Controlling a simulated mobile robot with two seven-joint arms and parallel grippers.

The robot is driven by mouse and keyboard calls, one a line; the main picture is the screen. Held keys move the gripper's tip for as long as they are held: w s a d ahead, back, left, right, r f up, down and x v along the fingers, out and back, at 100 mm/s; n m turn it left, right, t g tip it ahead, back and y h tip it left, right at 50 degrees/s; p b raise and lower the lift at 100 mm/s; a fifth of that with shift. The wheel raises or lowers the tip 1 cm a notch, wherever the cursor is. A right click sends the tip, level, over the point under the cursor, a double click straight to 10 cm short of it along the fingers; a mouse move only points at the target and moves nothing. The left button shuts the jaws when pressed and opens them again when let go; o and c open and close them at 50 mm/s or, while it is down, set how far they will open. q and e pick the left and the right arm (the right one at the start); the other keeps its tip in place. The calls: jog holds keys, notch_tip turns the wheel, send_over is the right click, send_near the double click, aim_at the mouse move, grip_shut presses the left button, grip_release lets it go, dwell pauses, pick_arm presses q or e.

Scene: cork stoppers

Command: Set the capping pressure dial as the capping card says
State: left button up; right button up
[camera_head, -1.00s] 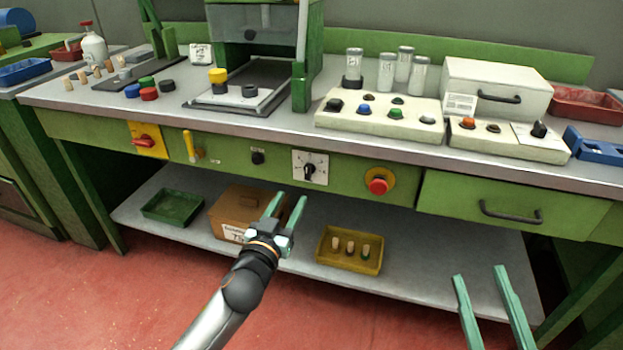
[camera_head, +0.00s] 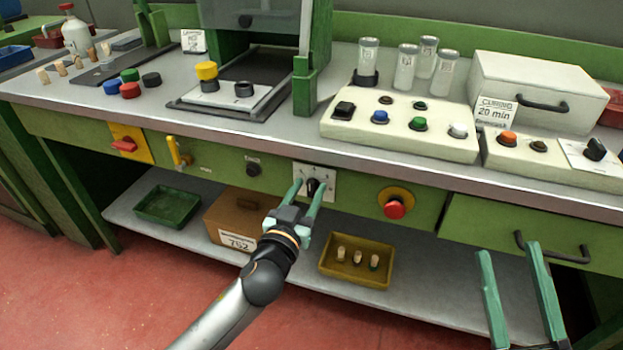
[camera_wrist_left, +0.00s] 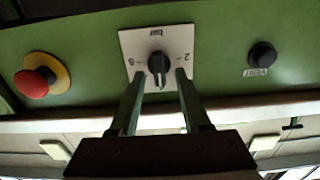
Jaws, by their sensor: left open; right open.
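The dial is a black knob (camera_head: 313,187) on a white square plate (camera_head: 328,172) on the green front panel of the bench. In the left wrist view the knob (camera_wrist_left: 158,64) sits between the fingertips of my open left gripper (camera_wrist_left: 158,75), which look apart from it. My left gripper (camera_head: 310,190) reaches the plate from below in the head view. A small card (camera_head: 194,41) stands at the back by the press; its writing is too small to read. My right gripper (camera_head: 507,262) is open and empty at the lower right, in front of the drawer.
A red emergency button (camera_head: 394,209) on a yellow ring is right of the dial. A black vent knob (camera_head: 253,168), yellow lever (camera_head: 178,153) and red switch (camera_head: 124,145) are left. A yellow tray (camera_head: 356,262) with corks sits on the shelf below.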

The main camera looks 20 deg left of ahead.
pick_arm(q)
jog(key=shift+w, duration=0.25)
grip_shut()
dwell(0.3)
